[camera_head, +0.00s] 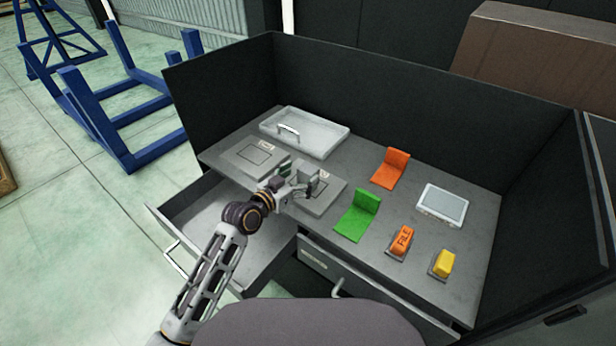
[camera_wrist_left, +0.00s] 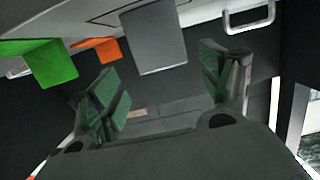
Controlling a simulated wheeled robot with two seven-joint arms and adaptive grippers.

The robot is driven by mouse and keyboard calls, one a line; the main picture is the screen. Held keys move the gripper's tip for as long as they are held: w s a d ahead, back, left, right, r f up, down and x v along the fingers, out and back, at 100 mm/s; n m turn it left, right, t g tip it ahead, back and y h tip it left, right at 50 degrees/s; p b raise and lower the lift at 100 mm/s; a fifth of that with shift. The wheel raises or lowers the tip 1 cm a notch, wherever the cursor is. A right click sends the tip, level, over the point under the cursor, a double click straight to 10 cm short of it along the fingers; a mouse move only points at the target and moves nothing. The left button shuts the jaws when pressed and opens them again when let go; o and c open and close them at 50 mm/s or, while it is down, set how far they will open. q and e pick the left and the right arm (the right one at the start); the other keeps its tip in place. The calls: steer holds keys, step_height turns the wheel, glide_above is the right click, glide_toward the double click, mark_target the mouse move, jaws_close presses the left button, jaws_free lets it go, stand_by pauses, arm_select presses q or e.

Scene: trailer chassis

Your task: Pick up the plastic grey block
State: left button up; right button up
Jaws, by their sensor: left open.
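My left gripper (camera_head: 300,182) is over the worktop, near its front edge by the open drawer. In the left wrist view its green-padded fingers (camera_wrist_left: 165,88) are spread apart with nothing between them. A flat grey block (camera_wrist_left: 154,42) shows in that view, beyond the fingertips and in line with the gap. In the head view a grey piece (camera_head: 326,196) lies under and beside the gripper, partly covered by it. I cannot tell whether the fingers touch it; they look apart from it in the wrist view. My right gripper is not in view.
A green bracket (camera_head: 358,216) and orange bracket (camera_head: 391,167) stand to the right, with a tablet-like panel (camera_head: 442,204), an orange switch (camera_head: 401,240) and a yellow one (camera_head: 443,262). A handled tray (camera_head: 325,142) is behind. An open drawer (camera_head: 215,215) juts out. Dark walls (camera_head: 400,110) enclose the back.

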mark_target(306, 170)
arm_select(q)
steer(key=shift+x, duration=2.6)
steer(key=shift+w+a, duration=0.15)
steer(key=shift+a, duration=0.05)
steer(key=shift+c, duration=0.3)
steer(key=c, duration=1.1)
steer(key=shift+c, duration=0.2)
